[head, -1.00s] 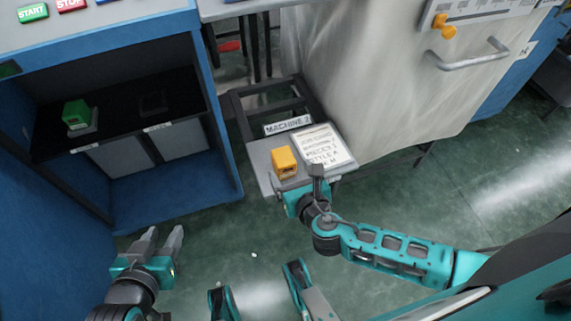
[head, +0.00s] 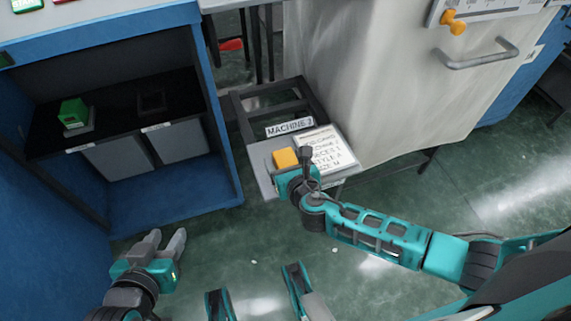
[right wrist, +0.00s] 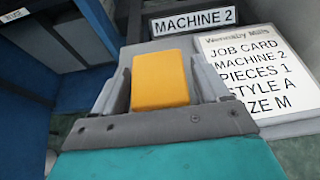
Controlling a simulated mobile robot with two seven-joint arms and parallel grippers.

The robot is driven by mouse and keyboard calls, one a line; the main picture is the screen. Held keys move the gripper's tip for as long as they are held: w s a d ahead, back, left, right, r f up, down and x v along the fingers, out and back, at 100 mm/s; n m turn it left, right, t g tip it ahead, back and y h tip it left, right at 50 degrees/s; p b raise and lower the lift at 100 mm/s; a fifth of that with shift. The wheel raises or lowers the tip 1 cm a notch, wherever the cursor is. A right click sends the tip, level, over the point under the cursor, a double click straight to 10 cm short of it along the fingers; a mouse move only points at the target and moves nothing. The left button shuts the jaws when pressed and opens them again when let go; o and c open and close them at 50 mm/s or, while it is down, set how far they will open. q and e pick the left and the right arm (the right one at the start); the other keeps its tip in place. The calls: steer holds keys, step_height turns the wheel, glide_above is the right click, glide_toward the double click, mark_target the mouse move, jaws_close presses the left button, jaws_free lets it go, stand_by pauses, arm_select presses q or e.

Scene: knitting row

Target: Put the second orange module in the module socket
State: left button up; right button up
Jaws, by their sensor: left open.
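The orange module (head: 286,158) is at the grey shelf (head: 262,181) in front of the machine. My right gripper (head: 296,170) is at the module. In the right wrist view the orange module (right wrist: 160,80) lies between the two fingers, which stand close along both its sides. Whether they press on it, I cannot tell. My left gripper (head: 163,243) is open and empty, low in front of the blue cabinet. A dark square recess (head: 152,103) shows in the cabinet's black top; I cannot tell whether it is the module socket.
A green module (head: 73,112) sits on a grey base left of the recess. A job card (head: 326,150) and a "MACHINE 2" sign (head: 289,127) are beside the orange module. A pale machine body (head: 390,80) with a handle rises behind. The green floor between my arms is mostly clear.

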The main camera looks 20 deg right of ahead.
steer(key=c, duration=1)
